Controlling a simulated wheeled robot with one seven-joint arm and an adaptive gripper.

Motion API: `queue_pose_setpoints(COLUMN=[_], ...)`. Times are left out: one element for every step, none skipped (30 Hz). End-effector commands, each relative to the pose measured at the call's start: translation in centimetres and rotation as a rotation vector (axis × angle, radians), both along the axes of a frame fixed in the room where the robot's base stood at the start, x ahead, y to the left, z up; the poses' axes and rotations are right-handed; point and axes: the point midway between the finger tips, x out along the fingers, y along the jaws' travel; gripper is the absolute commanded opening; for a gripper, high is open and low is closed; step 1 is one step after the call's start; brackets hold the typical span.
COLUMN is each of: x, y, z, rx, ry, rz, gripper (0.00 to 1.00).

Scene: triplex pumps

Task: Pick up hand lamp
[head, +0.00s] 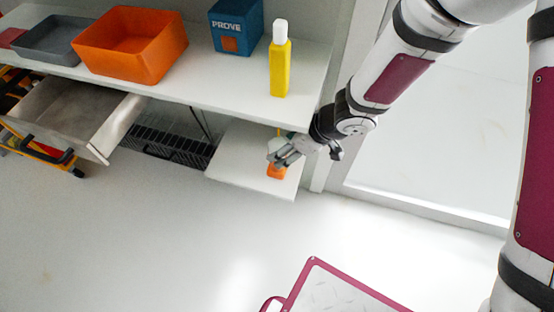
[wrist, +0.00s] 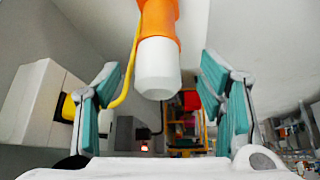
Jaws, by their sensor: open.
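The hand lamp, with an orange body and a white rounded end, shows in the wrist view (wrist: 158,68), with a thin yellow curved rod beside it on the left. In the head view its orange part (head: 277,172) is on the lower white shelf, and the rest is partly hidden by my gripper (head: 284,155). In the wrist view my gripper (wrist: 160,92) is open, with one teal-padded finger on each side of the lamp's white end. Gaps show between both pads and the lamp.
The upper shelf (head: 215,100) overhangs the lower shelf (head: 235,175). It holds a yellow bottle (head: 281,68), a blue box (head: 236,28), an orange bin (head: 130,45) and a grey tray (head: 50,42).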

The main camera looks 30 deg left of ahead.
Motion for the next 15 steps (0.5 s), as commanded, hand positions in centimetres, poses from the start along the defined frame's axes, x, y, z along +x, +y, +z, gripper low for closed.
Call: queue_pose_setpoints(x=[0.0,0.0,0.0,0.1,0.1,0.1,0.1,0.1,0.1,0.1,0.1,0.1,0.1,0.1,0.1], y=[0.3,0.4,0.7,0.9,1.1,1.4,1.6,1.8,2.1,2.3,2.4,2.5,2.6,2.6,2.6], z=[-0.6,-0.8,-1.2,-1.5,-1.9,-2.3,-2.6,-2.9,-3.3,-3.6,-3.7,-3.9,-3.9,-3.9,-3.9], rx=[0.0,-0.001,-0.001,-0.001,-0.001,-0.001,-0.001,-0.001,-0.001,-0.001,-0.001,-0.001,-0.001,-0.001,-0.001], ry=[0.0,-0.001,-0.001,0.0,-0.001,-0.001,-0.001,0.0,0.0,0.0,0.0,-0.001,-0.001,-0.001,-0.001], rz=[0.002,0.003,0.003,0.002,0.003,0.004,0.004,0.004,0.002,0.002,0.002,0.002,0.001,0.001,-0.001], gripper=[0.63,0.63,0.63,0.63,0.63,0.63,0.63,0.63,0.63,0.63,0.63,0.63,0.63,0.63,0.63])
